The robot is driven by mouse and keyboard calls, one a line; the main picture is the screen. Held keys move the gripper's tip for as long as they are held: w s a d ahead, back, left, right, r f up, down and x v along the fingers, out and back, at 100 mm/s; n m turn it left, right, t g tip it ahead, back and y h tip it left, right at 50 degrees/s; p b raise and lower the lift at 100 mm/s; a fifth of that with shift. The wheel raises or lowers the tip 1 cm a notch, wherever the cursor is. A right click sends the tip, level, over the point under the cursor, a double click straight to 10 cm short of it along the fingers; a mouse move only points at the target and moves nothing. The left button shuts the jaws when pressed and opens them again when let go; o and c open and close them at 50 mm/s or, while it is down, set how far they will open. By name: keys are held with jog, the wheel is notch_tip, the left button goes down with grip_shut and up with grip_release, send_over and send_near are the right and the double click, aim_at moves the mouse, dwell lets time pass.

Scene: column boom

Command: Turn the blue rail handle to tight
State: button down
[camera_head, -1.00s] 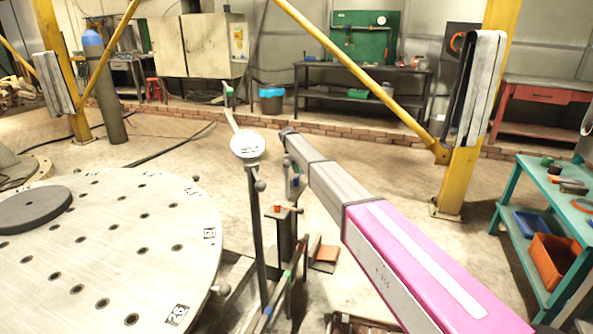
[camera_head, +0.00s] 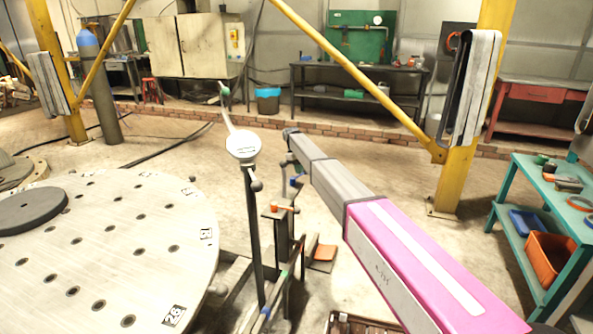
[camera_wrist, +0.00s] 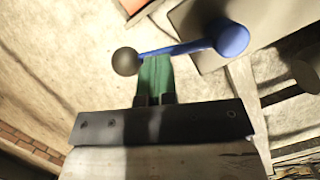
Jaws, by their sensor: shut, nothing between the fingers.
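In the wrist view the blue rail handle (camera_wrist: 190,46) runs from a round blue hub on the right to a dark ball knob (camera_wrist: 126,61) on the left. The green fingers of my gripper (camera_wrist: 156,60) are shut and empty. Their tips lie at the lever, just right of the knob; I cannot tell whether they touch it. In the head view a small blue spot (camera_head: 295,181) beneath the tip of my arm looks like the same handle. No tight mark is readable.
A post with a white round dial (camera_head: 243,146) and a lever stands left of my arm. A large round plate with holes (camera_head: 110,250) fills the left. A yellow column (camera_head: 460,165) and a teal shelf (camera_head: 508,210) stand to the right.

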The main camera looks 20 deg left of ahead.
jog(key=shift+s+d, duration=0.25)
jog(key=shift+d, duration=0.6)
jog(key=s+d+m, duration=0.1)
jog(key=m, duration=0.2)
jog(key=s+d+m+g+y, duration=0.1)
jog(key=s+m, duration=0.1)
jog(key=m, duration=0.1)
jog(key=s+d+m+y, duration=0.1)
jog(key=m, duration=0.2)
jog(key=shift+s+d+g, duration=0.15)
jog(key=shift+d+g, duration=0.15)
jog(key=shift+d, duration=0.1)
jog(key=shift+s, duration=0.2)
